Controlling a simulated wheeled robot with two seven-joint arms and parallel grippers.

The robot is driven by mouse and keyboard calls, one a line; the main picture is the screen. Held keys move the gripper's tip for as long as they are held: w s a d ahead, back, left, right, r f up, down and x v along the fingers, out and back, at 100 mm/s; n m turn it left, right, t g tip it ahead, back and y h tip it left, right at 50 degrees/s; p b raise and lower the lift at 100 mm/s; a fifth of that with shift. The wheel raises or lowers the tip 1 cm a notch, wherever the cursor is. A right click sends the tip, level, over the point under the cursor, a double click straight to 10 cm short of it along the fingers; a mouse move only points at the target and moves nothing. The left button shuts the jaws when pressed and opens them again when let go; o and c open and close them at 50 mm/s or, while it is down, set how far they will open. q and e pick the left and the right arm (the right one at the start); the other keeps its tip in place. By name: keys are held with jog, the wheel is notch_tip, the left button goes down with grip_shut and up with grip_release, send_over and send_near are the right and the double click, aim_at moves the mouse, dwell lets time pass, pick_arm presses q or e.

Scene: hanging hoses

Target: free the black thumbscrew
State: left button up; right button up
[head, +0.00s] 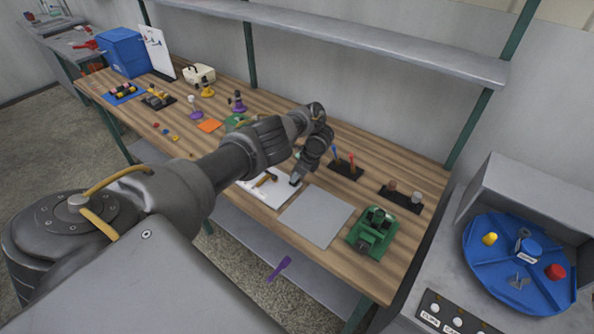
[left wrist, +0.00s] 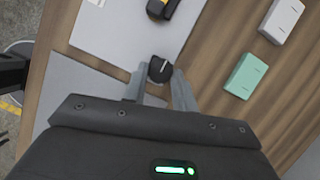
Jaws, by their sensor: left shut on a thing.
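The black thumbscrew (left wrist: 160,69) shows as a round black knob with a pale line across its top in the left wrist view. My left gripper (left wrist: 160,80) is shut on it, with one finger on each side. In the head view my left gripper (head: 296,180) is low over the workbench, at the right end of a white mat (head: 250,187). The thumbscrew is too small and dark to make out there. What lies under the thumbscrew is hidden, so I cannot tell whether it touches the mat. My right gripper is not in view.
A yellow and black piece (head: 266,180) lies close by on the white mat. A grey mat (head: 316,216) and a green fixture (head: 372,234) are to the right. A mint block (left wrist: 245,76) and a white block (left wrist: 282,20) lie beside the gripper. A blue turntable (head: 484,262) stands far right.

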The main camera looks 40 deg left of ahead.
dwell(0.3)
pick_arm(q)
jog(key=o, duration=1)
jog(key=p+v, duration=0.5)
jog(key=v, duration=0.5)
jog(key=shift+d+r+p, duration=0.15)
jog(key=shift+r+p, duration=0.2)
